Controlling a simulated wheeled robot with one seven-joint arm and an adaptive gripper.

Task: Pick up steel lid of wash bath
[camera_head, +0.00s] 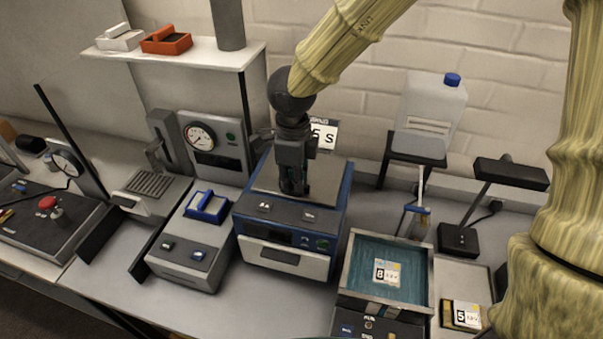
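A steel lid (326,187), a flat grey plate, lies on top of the blue-cased bath (285,257) in the middle of the bench. My gripper (293,190) points down over the middle of this lid, with its dark fingers at or just above the plate. The gripper covers the middle of the lid, so any handle there is hidden. I cannot tell whether the fingers touch the lid or are closed on something.
An open tray of teal liquid (362,248) stands to the right. A white jug (430,112) on a stand and a black lamp (510,172) are behind it. A gauge unit (215,152) and a grey device with a blue-handled part (208,207) stand left. A shelf (205,54) is above left.

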